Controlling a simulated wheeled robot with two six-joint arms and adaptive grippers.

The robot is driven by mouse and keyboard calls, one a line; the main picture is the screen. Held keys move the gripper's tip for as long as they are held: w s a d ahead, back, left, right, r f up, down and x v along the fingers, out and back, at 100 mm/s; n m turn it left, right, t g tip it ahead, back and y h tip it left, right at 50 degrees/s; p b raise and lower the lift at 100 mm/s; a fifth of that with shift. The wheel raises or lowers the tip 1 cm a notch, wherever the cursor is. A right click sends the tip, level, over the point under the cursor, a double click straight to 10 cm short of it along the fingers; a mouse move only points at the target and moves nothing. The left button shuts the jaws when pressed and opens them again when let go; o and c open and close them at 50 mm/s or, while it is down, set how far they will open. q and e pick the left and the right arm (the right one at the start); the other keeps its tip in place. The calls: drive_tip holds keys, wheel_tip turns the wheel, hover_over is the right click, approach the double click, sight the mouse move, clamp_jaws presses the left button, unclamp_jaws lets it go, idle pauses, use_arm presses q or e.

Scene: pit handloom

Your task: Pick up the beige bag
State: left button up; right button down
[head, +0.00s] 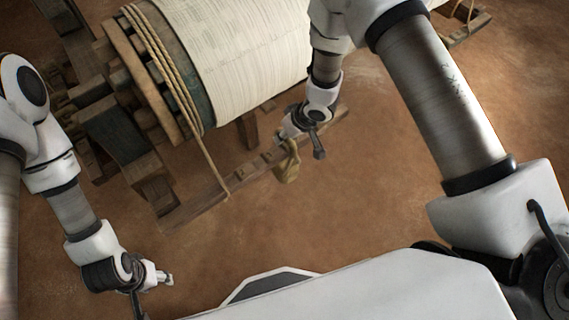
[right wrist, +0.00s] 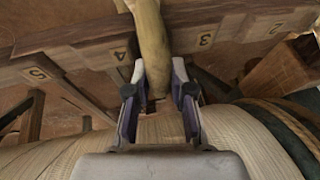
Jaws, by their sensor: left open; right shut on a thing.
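The beige bag (head: 288,167) hangs below my right gripper (head: 287,138) in the head view, in front of the wooden rail at the foot of the loom. In the right wrist view the bag (right wrist: 152,38) runs between the two fingertips of the right gripper (right wrist: 159,78), which is shut on its narrow end. The far end of the bag is cut off by the top of that view. My left gripper (head: 160,279) is open and empty over bare floor at the lower left, well away from the bag.
The loom's cloth roll (head: 245,50) with rope-wound end lies at the top. A low wooden rail (head: 195,208) runs beside the bag; its numbered marks show in the right wrist view (right wrist: 205,39). Brown floor (head: 370,200) is clear right of the bag.

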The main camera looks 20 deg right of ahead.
drive_tip(key=shift+r, duration=0.15)
drive_tip(key=shift+w+r, duration=0.15)
drive_tip(key=shift+r, duration=0.3)
drive_tip(key=shift+r+p, duration=0.35)
drive_tip(key=shift+r, duration=0.9)
drive_tip(key=shift+s+d+f+b, duration=0.1)
drive_tip(key=shift+s+d+b, duration=0.05)
drive_tip(key=shift+s, duration=0.25)
drive_tip(key=shift+s+d+b, duration=0.1)
drive_tip(key=shift+s+b, duration=0.05)
drive_tip(key=shift+s, duration=0.25)
drive_tip(key=s+d+b, duration=0.1)
drive_tip(key=s+d, duration=0.1)
drive_tip(key=s, duration=0.5)
drive_tip(key=s+d+r+b, duration=0.1)
drive_tip(key=s+d+b, duration=0.1)
drive_tip(key=s, duration=0.4)
drive_tip(key=shift+s+d+r, duration=0.3)
drive_tip(key=shift+s+d, duration=0.05)
drive_tip(key=shift+d, duration=0.15)
drive_tip(key=shift+f+m, duration=0.1)
drive_tip(key=shift+m, duration=0.3)
